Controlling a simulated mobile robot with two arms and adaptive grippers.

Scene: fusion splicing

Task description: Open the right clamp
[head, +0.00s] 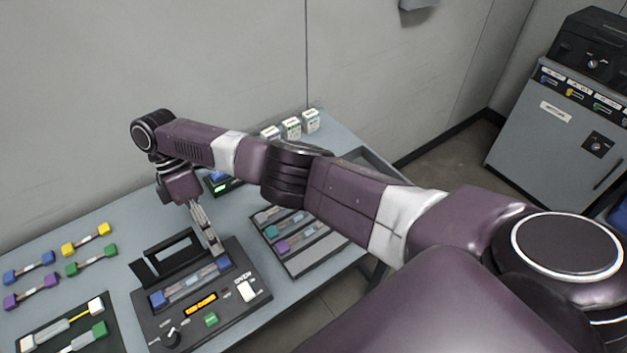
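The splicer (240,318) is a dark box on the table with its lid (165,257) raised at the back. A blue right clamp (223,264) and a blue left clamp (158,298) sit at the two ends of its grey channel (190,284). My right gripper (215,247) points down just behind and above the right clamp. Its fingers look narrow and close together; whether they touch the clamp is unclear. Whether the right clamp is up or down is too small to tell. My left gripper is out of view.
A tray of coloured pieces (312,262) stands right of the splicer, partly behind my arm. Blue, yellow, purple and green connectors (85,240) lie at left. A dark tray (112,338) is at front left. White boxes (292,127) stand at the back.

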